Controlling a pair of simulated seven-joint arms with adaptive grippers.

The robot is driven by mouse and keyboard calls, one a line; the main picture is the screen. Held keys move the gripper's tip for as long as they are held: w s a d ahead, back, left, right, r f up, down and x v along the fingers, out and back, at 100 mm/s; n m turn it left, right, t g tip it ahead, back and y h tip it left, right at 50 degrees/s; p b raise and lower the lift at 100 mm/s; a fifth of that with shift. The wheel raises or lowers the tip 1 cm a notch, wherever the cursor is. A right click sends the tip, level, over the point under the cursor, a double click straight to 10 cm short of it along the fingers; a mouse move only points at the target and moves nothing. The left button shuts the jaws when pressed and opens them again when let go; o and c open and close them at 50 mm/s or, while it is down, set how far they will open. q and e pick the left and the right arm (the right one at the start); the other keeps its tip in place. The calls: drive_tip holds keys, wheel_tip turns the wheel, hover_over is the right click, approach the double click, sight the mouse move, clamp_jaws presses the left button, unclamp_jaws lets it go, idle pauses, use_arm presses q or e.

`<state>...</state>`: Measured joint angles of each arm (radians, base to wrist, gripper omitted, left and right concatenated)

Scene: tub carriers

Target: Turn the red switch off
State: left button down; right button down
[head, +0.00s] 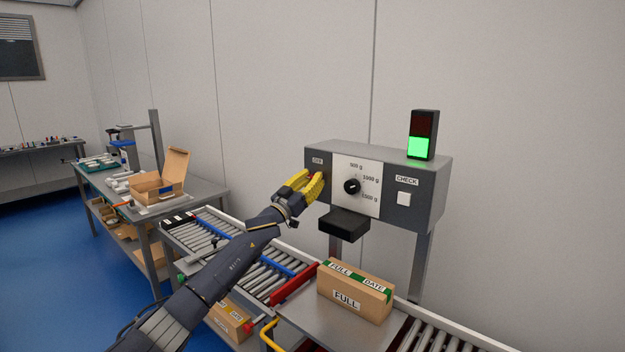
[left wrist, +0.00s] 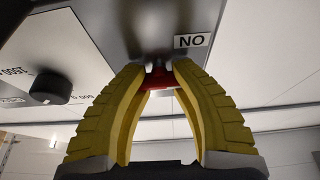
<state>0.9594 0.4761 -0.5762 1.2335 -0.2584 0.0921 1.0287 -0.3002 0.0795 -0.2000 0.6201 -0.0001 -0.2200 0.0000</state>
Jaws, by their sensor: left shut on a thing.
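The red switch (left wrist: 157,80) is on the front of the grey control box (head: 400,163). My left gripper (head: 319,181) is at the left end of the box front, with yellow fingers. In the left wrist view its fingertips (left wrist: 157,72) are closed around the red switch, one on each side. That view is upside down, and a label beside the switch reads ON when turned over. In the head view a small label (head: 317,161) above the fingers seems to read OFF. The fingers mostly hide the switch there. My right gripper is not in view.
A black dial (head: 352,186) and a white CHECK button (head: 404,198) sit right of my gripper. A signal light (head: 422,135) on top glows green. A black block (head: 344,223) juts out below. A carton marked FULL (head: 355,291) stands on the metal plate between roller conveyors.

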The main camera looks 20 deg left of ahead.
use_arm(q)
drive_tip(key=shift+r+m, duration=0.15)
drive_tip(key=shift+m, duration=0.25)
drive_tip(key=m+g+h, duration=0.1)
drive_tip(key=m, duration=0.2)
drive_tip(key=m+g+h, duration=0.1)
drive_tip(key=m+h, duration=0.1)
drive_tip(key=m, duration=0.1)
drive_tip(key=shift+a+r+m, duration=0.1)
drive_tip(key=shift+m, duration=0.2)
drive_tip(key=m+g, duration=0.1)
drive_tip(key=m, duration=0.2)
drive_tip(key=m+g+h, duration=0.1)
drive_tip(key=m, duration=0.2)
drive_tip(key=shift+g+h, duration=0.3)
drive_tip(key=m+g, duration=0.2)
drive_tip(key=m, duration=0.4)
drive_tip(key=shift+m+g, duration=0.7)
drive_tip(key=shift+m, duration=0.8)
